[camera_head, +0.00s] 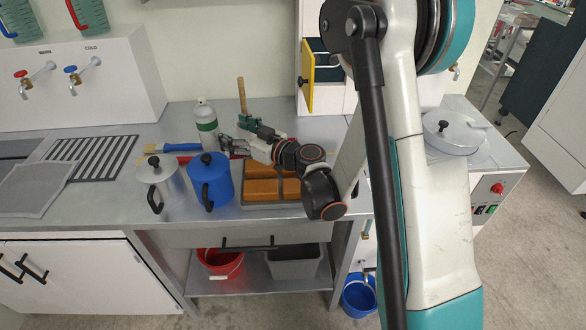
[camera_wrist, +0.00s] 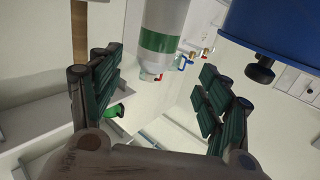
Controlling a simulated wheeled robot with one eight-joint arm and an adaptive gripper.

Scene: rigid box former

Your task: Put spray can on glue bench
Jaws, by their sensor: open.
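The spray can (camera_head: 206,123), white with a green band, stands upright at the back of the grey metal worktop (camera_head: 110,205). My gripper (camera_head: 231,140) is just right of it, its fingers pointing toward it. In the wrist view the can (camera_wrist: 162,38) appears at the top, above the gap between the spread fingers of my gripper (camera_wrist: 160,95). The gripper is open and holds nothing; I cannot tell whether a finger touches the can. No surface is clearly marked as the glue bench.
A blue pot (camera_head: 211,182) and a silver pot (camera_head: 160,183) stand in front of the can. A tray of brown blocks (camera_head: 262,190) lies below my wrist. A wooden handle (camera_head: 242,95) rises behind the gripper. A yellow cabinet door (camera_head: 307,76) stands open.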

